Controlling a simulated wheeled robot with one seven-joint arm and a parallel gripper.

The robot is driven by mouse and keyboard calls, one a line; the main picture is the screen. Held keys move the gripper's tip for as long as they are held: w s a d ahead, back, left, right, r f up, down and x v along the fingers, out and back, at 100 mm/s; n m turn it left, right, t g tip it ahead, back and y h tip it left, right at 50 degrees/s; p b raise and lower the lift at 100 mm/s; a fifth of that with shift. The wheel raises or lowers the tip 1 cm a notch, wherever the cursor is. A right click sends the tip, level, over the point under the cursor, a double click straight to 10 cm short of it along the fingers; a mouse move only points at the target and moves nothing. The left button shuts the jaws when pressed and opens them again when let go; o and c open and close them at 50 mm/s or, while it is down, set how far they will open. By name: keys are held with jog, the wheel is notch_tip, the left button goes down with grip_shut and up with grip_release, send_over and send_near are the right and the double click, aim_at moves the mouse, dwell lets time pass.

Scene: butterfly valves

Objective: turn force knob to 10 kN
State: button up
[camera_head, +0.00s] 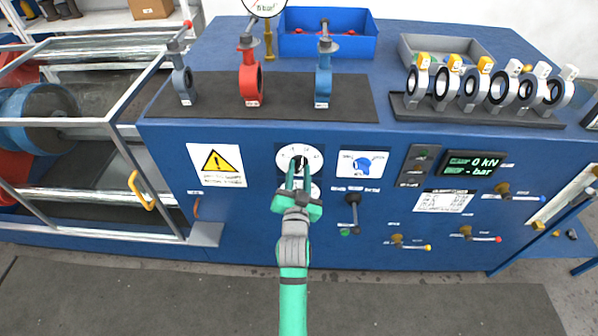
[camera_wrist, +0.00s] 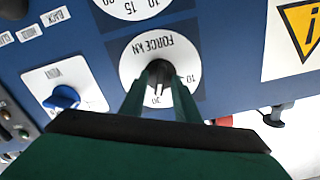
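The FORCE kN dial (camera_wrist: 140,55) is white with a black knob (camera_wrist: 160,72) and shows upside down in the wrist view. In the head view it is the upper round dial (camera_head: 314,155) on the blue front panel. My gripper (camera_wrist: 158,85) is at the dial, its two green fingers on either side of the knob. Dial face shows between the fingers, so they look open around it; any contact at the tips is unclear. The fingers hide part of the scale, and the knob's exact setting cannot be read. The display (camera_head: 473,164) reads 0 kN and - bar.
A second dial (camera_wrist: 130,6) lies close below the force dial on the panel. A blue-knobbed switch (camera_wrist: 63,97) is beside it, and a yellow warning sign (camera_head: 217,163) is on the left. Valves (camera_head: 250,82) stand on the bench top. Levers (camera_head: 398,240) stick out at the lower right.

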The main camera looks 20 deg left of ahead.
grip_shut()
jog(key=n, duration=0.3)
jog(key=shift+n, duration=0.4)
jog(key=n, duration=0.3)
jog(key=shift+n, duration=0.3)
jog(key=n, duration=0.5)
jog(key=shift+a+f+n, duration=0.1)
jog(key=shift+n, duration=2.6)
